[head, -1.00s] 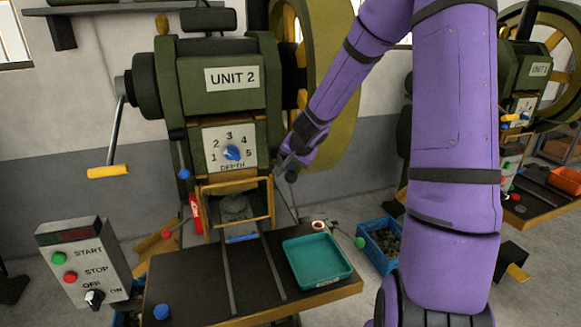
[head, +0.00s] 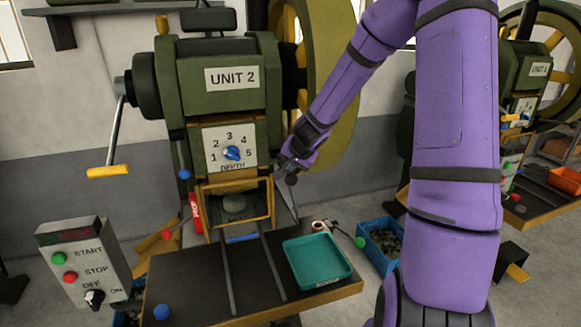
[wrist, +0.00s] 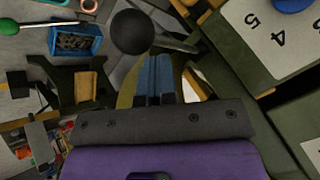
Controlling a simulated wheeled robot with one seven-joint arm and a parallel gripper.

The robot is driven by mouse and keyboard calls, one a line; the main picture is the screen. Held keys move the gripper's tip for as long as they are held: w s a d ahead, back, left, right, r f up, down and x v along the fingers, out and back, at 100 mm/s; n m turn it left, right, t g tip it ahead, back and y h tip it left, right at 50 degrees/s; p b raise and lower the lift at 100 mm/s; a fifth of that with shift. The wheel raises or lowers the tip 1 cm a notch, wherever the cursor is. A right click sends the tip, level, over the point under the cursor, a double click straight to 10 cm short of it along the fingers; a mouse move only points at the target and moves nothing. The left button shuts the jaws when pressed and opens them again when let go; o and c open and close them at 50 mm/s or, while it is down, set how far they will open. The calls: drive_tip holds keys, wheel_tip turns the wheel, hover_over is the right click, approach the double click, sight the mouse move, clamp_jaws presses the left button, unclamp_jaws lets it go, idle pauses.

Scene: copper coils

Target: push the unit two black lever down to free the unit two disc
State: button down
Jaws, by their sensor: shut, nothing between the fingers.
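The unit two press (head: 222,95) stands left of my arm in the head view, with a "UNIT 2" label. Its black lever ends in a round black knob (head: 291,180) on the right side of the press; the knob is large in the wrist view (wrist: 131,32). My gripper (head: 285,163) is shut and empty, just above the knob in the head view. In the wrist view its fingers (wrist: 158,72) point toward the knob's edge; I cannot tell whether they touch. A grey-green disc (head: 235,203) shows inside the yellow-framed opening, partly shaded.
A depth dial (head: 232,153) sits above the opening. A teal tray (head: 317,262) lies on the press table (head: 190,270). A green-knobbed lever (head: 360,242) sticks out at right, near a blue crate (head: 400,232) on the floor. A control box (head: 84,262) stands left.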

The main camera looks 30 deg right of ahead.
drive_tip(key=shift+s+a+f, duration=0.1)
drive_tip(key=shift+s+f, duration=0.05)
drive_tip(key=shift+f, duration=0.7)
idle(1.2)
drive_tip(key=shift+w+r, duration=0.2)
drive_tip(key=shift+r, duration=1.15)
drive_tip(key=shift+w+r, duration=0.2)
drive_tip(key=shift+r, duration=1.1)
drive_tip(key=shift+w+r, duration=0.15)
drive_tip(key=shift+r, duration=0.35)
drive_tip(key=shift+w+d+r, duration=0.1)
drive_tip(key=shift+d+r, duration=0.05)
drive_tip(key=shift+r, duration=0.85)
drive_tip(key=shift+w+d+r, duration=0.1)
drive_tip(key=shift+r, duration=0.85)
